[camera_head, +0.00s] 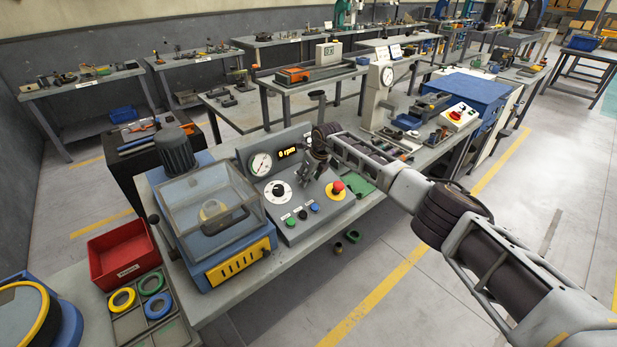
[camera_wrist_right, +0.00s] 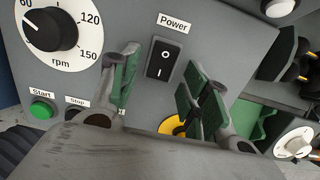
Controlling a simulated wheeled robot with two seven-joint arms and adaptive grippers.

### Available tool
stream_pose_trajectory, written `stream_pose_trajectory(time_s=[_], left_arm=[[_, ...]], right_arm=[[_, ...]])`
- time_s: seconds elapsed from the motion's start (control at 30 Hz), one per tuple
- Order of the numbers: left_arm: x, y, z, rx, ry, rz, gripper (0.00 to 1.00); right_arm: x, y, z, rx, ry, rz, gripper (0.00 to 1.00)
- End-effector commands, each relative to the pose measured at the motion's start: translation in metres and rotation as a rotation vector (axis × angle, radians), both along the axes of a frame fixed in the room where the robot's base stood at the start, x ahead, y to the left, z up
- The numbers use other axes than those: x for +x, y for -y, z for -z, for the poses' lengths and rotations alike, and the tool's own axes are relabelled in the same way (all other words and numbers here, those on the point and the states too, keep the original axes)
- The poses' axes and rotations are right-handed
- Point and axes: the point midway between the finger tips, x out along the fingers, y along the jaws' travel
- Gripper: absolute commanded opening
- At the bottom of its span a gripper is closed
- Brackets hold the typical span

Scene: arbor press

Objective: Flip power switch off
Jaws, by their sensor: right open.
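The power switch (camera_wrist_right: 163,59) is a black rocker under a "Power" label on the grey control panel (camera_head: 318,208). In the right wrist view its "O" mark is at the upper end and its "I" mark at the lower end. I cannot tell which end is pressed in. My right gripper (camera_wrist_right: 162,88) is open and empty, with one green-padded finger on each side below the switch. It also shows in the head view (camera_head: 308,172), over the panel, where it hides the switch. Contact with the panel cannot be seen. My left gripper is not in view.
An rpm dial (camera_wrist_right: 50,28), a green Start button (camera_wrist_right: 41,110) and a red emergency stop (camera_head: 337,188) are on the same panel. A machine with a clear cover (camera_head: 208,205) stands left of it. A red bin (camera_head: 122,255) is farther left.

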Motion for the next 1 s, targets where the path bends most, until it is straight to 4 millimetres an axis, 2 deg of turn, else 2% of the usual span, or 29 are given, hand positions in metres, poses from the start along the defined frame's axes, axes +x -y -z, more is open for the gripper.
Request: stream_pose_trajectory(time_s=[0.53, 0.87, 0.9, 1.0], left_arm=[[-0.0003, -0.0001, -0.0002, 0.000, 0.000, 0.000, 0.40], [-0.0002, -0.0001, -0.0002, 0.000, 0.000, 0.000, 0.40], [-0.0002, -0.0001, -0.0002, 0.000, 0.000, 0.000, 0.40], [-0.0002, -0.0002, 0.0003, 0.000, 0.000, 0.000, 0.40]], right_arm=[[0.0018, -0.0012, 0.0067, -0.001, 0.001, 0.000, 0.46], [0.0018, -0.0011, 0.0065, -0.001, 0.001, 0.000, 0.04], [0.0018, -0.0011, 0.0065, -0.001, 0.001, 0.000, 0.01], [0.0020, -0.0011, 0.0065, -0.001, 0.000, 0.000, 0.01]])
